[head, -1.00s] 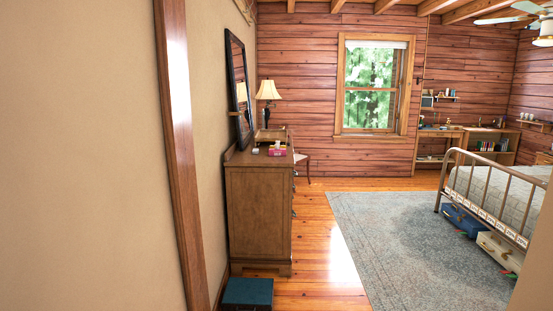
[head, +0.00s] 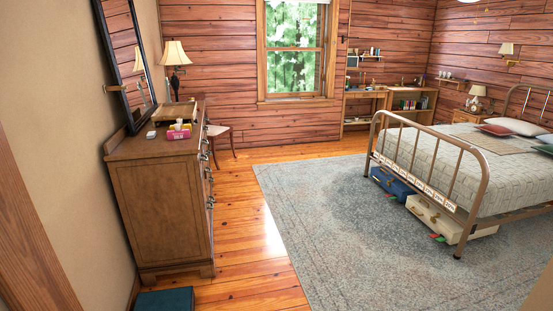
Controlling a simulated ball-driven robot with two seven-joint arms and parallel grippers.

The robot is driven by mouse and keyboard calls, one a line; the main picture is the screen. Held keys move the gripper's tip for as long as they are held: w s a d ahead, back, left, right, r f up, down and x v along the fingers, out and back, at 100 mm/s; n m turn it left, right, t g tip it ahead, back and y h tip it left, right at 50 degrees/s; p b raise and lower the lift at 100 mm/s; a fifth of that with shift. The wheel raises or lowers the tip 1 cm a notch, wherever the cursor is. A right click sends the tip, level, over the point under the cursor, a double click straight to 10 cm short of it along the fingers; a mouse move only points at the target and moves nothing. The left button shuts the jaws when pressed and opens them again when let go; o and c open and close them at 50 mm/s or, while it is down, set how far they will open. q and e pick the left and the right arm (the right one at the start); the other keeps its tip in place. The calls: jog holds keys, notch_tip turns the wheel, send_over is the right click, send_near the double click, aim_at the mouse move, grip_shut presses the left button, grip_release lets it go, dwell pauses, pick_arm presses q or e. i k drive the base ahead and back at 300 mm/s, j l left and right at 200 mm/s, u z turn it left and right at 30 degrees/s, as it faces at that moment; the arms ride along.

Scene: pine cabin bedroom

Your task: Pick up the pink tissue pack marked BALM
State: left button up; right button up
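A small pink pack (head: 179,132) with white tissue showing at its top sits on the wooden dresser (head: 160,200), near the dresser's drawer side. Its marking is too small to read. Neither of my grippers is in view.
A white item (head: 151,135), a wooden tray (head: 174,112) and a lamp (head: 175,55) share the dresser top, with a mirror (head: 127,60) behind. A dark teal box (head: 165,300) lies on the floor before it. A chair (head: 219,133) stands beyond. Bare floor and a rug (head: 350,240) lie right.

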aim_at(177, 134)
jog(key=i+l, duration=0.1)
jog(key=i, duration=1.45)
